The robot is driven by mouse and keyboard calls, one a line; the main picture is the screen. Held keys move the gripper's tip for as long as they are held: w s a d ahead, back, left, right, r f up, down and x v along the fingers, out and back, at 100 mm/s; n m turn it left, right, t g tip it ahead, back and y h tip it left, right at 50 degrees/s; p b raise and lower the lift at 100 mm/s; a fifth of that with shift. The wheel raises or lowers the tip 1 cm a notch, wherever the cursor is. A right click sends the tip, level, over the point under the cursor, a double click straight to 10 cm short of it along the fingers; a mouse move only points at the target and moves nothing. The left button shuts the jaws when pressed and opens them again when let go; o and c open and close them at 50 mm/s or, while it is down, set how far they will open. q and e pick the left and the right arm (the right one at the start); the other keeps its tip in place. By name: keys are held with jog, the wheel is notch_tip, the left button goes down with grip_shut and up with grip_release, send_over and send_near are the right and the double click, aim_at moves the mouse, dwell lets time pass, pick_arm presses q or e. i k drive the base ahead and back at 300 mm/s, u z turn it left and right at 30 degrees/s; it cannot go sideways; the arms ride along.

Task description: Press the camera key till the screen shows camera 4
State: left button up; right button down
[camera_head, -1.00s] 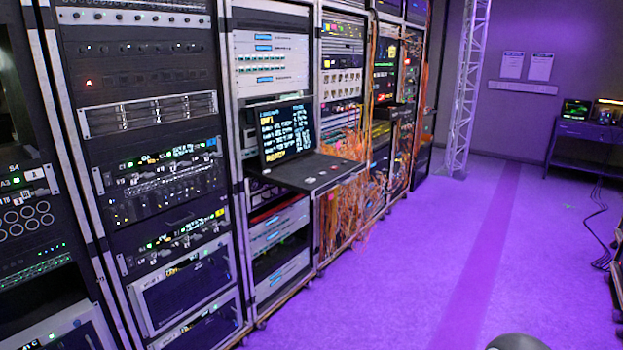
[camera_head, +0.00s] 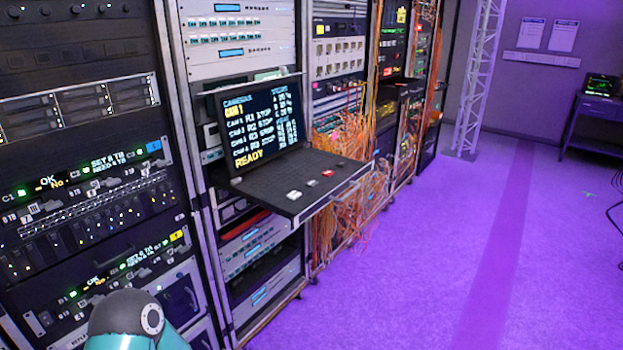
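A lit screen (camera_head: 260,128) stands at the back of a black pull-out shelf (camera_head: 345,172) in the rack. Its heading reads CAMERAS, with CAM 1 in yellow below it, several white rows, and READY in yellow at the bottom. Small keys sit on the shelf: a white key (camera_head: 294,195) near the front left and a red key (camera_head: 327,173) farther right, with a small pale one between them. Their labels are too small to read, so I cannot tell which is the camera key. Neither of my grippers is in view; only a grey and teal part of my arm shows at the bottom left.
Equipment racks (camera_head: 85,215) line the left side. Orange cables (camera_head: 350,215) hang beside and behind the shelf. A white truss column (camera_head: 478,80) stands at the back, and a dark table (camera_head: 597,108) is at the far right. The purple floor (camera_head: 420,270) is clear in front.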

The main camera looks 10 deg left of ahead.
aim_at(293, 196)
jog(key=u, duration=0.25)
jog(key=i, duration=0.95)
jog(key=u, duration=0.65)
